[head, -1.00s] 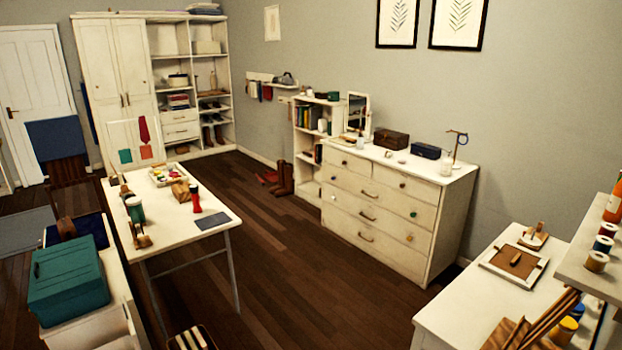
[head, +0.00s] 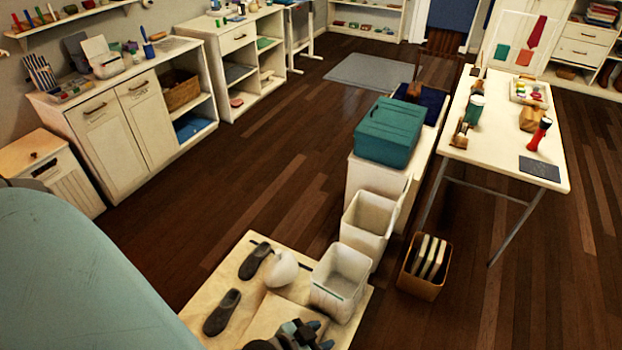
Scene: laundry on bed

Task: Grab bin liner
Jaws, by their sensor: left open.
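A white rounded lump (head: 283,269) sits on a pale board at the lower middle of the head view; it may be the bin liner, but I cannot tell for sure. A white open bin (head: 339,297) stands just right of it, with a second white open bin (head: 367,232) behind. Their insides look pale, and I cannot make out a separate liner in either. My left gripper (head: 300,335) is at the bottom edge, partly cut off. It is open, nearer to me than the lump and the front bin, and apart from both. My right gripper is out of view.
Dark shoes (head: 222,312) lie on the pale board (head: 240,262). A teal box (head: 388,133) sits on a white unit behind the bins. A wooden crate (head: 421,287) with white items stands to the right, near a white table (head: 500,141). Dark floor is clear to the left.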

